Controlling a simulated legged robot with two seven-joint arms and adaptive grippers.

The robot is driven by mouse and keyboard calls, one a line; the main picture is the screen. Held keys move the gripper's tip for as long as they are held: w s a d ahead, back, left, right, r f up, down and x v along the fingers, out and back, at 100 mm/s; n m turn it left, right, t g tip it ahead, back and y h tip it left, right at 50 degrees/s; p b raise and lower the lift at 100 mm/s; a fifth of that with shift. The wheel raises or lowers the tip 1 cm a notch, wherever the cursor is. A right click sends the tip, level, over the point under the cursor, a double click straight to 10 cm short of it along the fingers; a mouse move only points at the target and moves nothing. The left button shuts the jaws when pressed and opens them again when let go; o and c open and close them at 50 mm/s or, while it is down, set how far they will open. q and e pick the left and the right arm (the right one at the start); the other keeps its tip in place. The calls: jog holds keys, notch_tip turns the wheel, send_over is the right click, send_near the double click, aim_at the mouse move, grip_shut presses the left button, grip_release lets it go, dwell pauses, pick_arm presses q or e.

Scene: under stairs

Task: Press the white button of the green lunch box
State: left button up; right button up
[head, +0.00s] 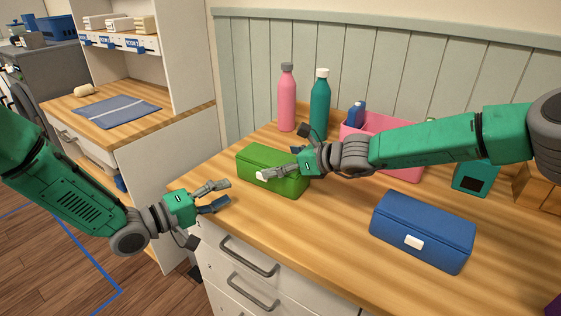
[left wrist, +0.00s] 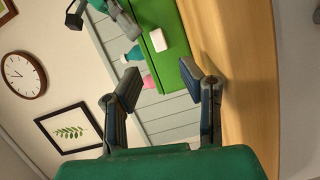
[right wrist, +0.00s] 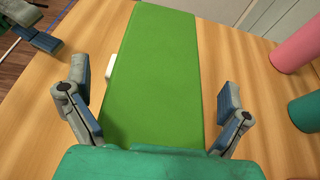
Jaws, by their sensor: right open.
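The green lunch box (head: 253,157) stands closed near the left edge of the wooden counter. Its white button (head: 261,176) is on the front side; it also shows in the left wrist view (left wrist: 158,40) and at the lid's left edge in the right wrist view (right wrist: 111,64). My right gripper (head: 283,154) is open over the lunch box, its fingers apart on either side of the green lid (right wrist: 152,60). One finger is close to the button; contact cannot be told. My left gripper (head: 221,194) is open and empty off the counter's front edge, to the left of the box.
A blue lunch box (head: 425,225) with its own white button lies at the front right. Pink (head: 287,98) and teal (head: 320,103) bottles stand behind the green box. A pink container (head: 365,125) is beyond my right arm. The counter between the boxes is clear.

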pick_arm(q)
jog(key=shift+d, duration=0.1)
pick_arm(e)
jog(key=shift+d, duration=0.1)
jog(key=c, duration=1.4)
pick_arm(q)
grip_shut()
pick_arm(e)
jog(key=shift+s+f, duration=0.1)
jog(key=shift+f, duration=0.15)
